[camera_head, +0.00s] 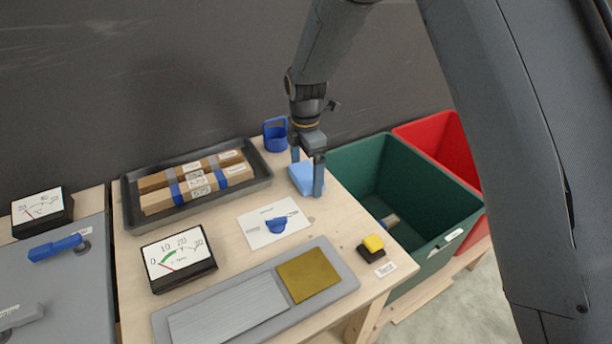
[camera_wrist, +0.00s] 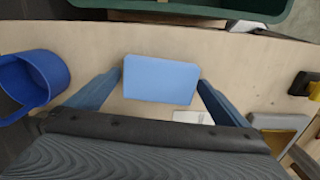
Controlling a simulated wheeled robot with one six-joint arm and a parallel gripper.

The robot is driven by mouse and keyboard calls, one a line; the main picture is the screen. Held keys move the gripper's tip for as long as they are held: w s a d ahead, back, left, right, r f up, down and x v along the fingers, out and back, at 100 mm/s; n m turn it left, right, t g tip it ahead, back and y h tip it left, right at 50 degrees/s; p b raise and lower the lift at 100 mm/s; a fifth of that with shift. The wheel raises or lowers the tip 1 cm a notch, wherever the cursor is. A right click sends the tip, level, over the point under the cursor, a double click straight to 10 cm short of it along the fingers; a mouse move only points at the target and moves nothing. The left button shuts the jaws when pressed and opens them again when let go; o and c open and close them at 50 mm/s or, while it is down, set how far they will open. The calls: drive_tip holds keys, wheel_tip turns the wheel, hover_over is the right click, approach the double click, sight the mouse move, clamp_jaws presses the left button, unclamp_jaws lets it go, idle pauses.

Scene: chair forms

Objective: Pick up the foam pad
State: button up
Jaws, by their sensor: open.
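The foam pad (camera_head: 301,177) is a light blue block on the wooden table, near the table's right side beside the green bin. In the wrist view the foam pad (camera_wrist: 160,80) lies between the two fingers of my gripper (camera_wrist: 150,88). In the head view my gripper (camera_head: 307,176) points down over the pad, with one finger on its far side and one in front of it. The fingers are open, and small gaps show between them and the pad's ends. The front finger hides part of the pad in the head view.
A blue cup (camera_head: 276,136) stands close behind the pad. A black tray (camera_head: 128,192) with wrapped wooden bars is at left. A white card (camera_head: 258,236), a gauge (camera_head: 178,256) and a yellow-topped button (camera_head: 373,243) are nearer. Green (camera_head: 350,160) and red (camera_head: 440,135) bins stand right.

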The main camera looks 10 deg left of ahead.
sight(306, 173)
drive_tip(key=c, duration=0.9)
wheel_tip(306, 173, up, 10)
drive_tip(key=b, duration=0.2)
drive_tip(key=shift+b, duration=0.4)
